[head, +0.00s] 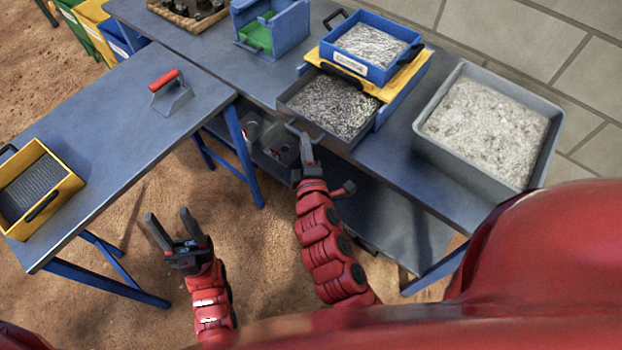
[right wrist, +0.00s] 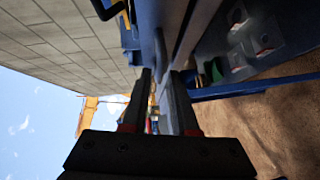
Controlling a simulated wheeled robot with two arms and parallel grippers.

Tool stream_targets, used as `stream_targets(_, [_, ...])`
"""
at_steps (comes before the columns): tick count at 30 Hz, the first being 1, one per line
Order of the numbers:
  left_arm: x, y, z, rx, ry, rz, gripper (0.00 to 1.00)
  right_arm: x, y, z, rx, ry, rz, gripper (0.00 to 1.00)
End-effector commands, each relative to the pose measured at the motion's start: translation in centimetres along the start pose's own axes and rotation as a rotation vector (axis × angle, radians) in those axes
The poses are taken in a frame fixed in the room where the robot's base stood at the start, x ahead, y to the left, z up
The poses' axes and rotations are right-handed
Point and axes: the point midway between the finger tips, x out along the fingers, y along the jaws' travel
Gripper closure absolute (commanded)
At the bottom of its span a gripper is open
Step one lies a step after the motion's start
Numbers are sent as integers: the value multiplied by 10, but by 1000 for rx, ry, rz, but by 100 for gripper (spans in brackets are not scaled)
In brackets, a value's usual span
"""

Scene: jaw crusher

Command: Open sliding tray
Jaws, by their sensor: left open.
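The sliding tray (head: 335,103), a dark grey metal tray filled with dark gravel, projects from its blue and yellow housing (head: 402,92) on the long table in the head view. Its front end faces my right gripper (head: 304,142), which is at the tray's front edge. Contact with the handle there is too small to tell. In the right wrist view the two dark fingers (right wrist: 160,102) stand apart, with a grey panel close to the right one. What lies between their tips is unclear. My left gripper (head: 173,228) is open and empty, below the tables in the picture.
A blue bin of pale gravel (head: 370,47) sits on the housing. A large grey bin of pale material (head: 487,127) stands right of it. A blue box (head: 270,28) stands left.

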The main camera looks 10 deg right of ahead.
Motion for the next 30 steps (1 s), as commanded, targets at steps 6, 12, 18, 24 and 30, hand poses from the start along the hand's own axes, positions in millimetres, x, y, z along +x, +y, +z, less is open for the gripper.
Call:
stream_targets(6, [-18, 1, 3, 0, 0, 0, 48, -51, -4, -1, -1, 9, -1, 73])
stream_targets(12, [0, 0, 0, 0, 0, 0, 48, -84, 1, -2, -4, 7, -6, 73])
stream_targets(18, [15, -1, -2, 0, 0, 0, 48, -110, 3, -2, -4, 7, -2, 73])
stream_targets(24, [19, -1, -3, 0, 0, 0, 48, -126, -1, -3, -7, 8, -8, 73])
stream_targets(30, [22, -1, -4, 0, 0, 0, 48, -134, 0, -1, -1, 5, -1, 73])
